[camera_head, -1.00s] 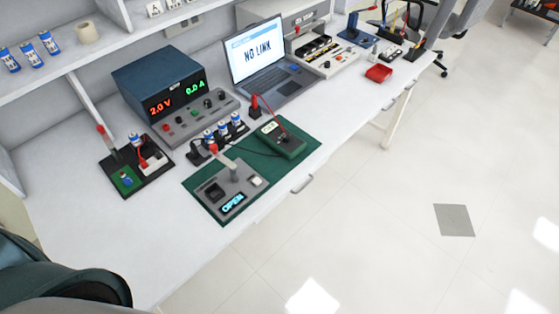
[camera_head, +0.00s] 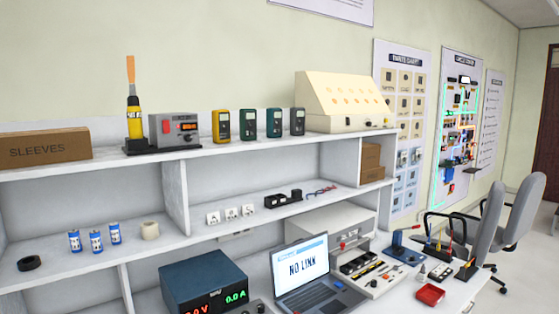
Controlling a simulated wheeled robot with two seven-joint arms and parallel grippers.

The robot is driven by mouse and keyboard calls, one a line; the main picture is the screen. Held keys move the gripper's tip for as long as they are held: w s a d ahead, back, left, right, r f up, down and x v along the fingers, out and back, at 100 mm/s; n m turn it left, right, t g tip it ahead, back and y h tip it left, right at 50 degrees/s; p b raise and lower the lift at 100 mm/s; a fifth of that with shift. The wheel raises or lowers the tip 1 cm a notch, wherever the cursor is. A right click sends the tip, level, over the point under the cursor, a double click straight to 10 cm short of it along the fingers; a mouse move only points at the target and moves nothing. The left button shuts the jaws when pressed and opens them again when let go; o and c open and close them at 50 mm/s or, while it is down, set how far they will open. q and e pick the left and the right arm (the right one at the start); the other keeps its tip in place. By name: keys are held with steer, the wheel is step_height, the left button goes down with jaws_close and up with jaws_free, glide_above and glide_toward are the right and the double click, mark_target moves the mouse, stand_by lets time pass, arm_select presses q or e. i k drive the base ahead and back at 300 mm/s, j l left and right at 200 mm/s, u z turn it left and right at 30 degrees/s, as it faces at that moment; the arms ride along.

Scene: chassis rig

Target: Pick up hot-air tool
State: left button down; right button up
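The hot-air tool (camera_head: 134,113) appears to be the yellow-and-black upright tool with an orange tip on the top shelf at the left.
On the top shelf, a cardboard SLEEVES box (camera_head: 45,146) stands left of the tool and several handheld meters (camera_head: 247,124) stand right. Blue cans (camera_head: 96,241) and a tape roll (camera_head: 150,230) sit on the shelf below. A laptop (camera_head: 304,270) stands on the bench.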

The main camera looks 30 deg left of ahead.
mark_target(134, 110)
steer(key=u, duration=1.65)
